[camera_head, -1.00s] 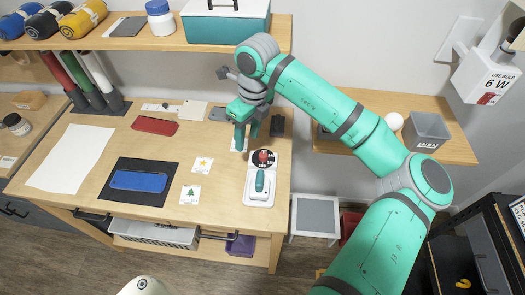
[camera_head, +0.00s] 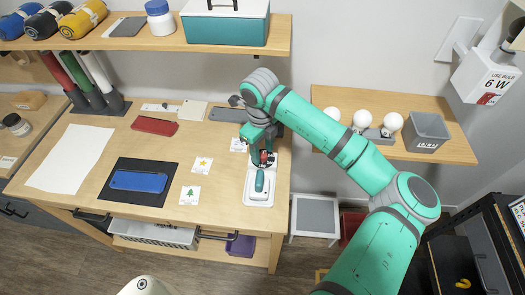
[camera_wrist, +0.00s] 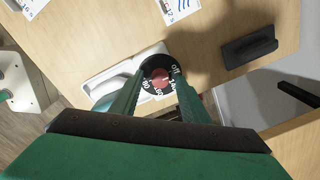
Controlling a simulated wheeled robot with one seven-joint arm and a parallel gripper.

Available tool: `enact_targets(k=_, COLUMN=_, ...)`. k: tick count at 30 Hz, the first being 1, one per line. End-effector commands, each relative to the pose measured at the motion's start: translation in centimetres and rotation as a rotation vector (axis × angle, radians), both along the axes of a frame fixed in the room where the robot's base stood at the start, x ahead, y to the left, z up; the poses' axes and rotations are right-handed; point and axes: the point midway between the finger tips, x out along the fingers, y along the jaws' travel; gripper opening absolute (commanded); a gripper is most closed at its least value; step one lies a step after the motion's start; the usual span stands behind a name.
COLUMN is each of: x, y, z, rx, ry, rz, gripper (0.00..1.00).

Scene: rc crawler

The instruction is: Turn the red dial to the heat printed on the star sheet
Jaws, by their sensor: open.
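The red dial (camera_wrist: 160,80) sits on a black disc (camera_wrist: 146,71) with white markings, including "off", on a white base (camera_head: 260,196). A green-handled tool (camera_head: 261,182) lies in that base. My gripper (camera_wrist: 160,88) is open, its two fingers one on each side of the dial in the wrist view; I cannot tell whether they touch it. In the head view my gripper (camera_head: 265,152) is over the dial and partly hides it. The star sheet (camera_head: 202,165) lies on the table left of the base; its print is too small to read.
A tree sheet (camera_head: 190,195) lies below the star sheet, and another sheet (camera_head: 238,145) lies behind the base. A blue case (camera_head: 139,181) rests on a black mat. A dark block (camera_wrist: 249,46) lies near the table's right edge. Bulbs (camera_head: 363,121) stand on the right shelf.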

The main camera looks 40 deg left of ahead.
Motion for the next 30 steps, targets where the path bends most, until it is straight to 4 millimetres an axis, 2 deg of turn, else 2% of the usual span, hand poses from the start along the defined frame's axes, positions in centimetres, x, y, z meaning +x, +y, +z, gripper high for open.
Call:
enact_targets(k=11, x=0.03, y=-0.01, z=-0.65, rx=0.000, ry=0.000, rz=-0.001, gripper=0.41)
enact_targets(k=12, x=0.03, y=-0.01, z=-0.65, rx=0.000, ry=0.000, rz=-0.001, gripper=0.37)
enact_targets(k=17, x=0.03, y=-0.01, z=-0.63, rx=0.000, ry=0.000, rz=-0.001, gripper=0.00)
enact_targets(k=30, x=0.08, y=0.00, z=-0.55, rx=-0.001, ry=-0.002, rz=-0.078, gripper=0.00)
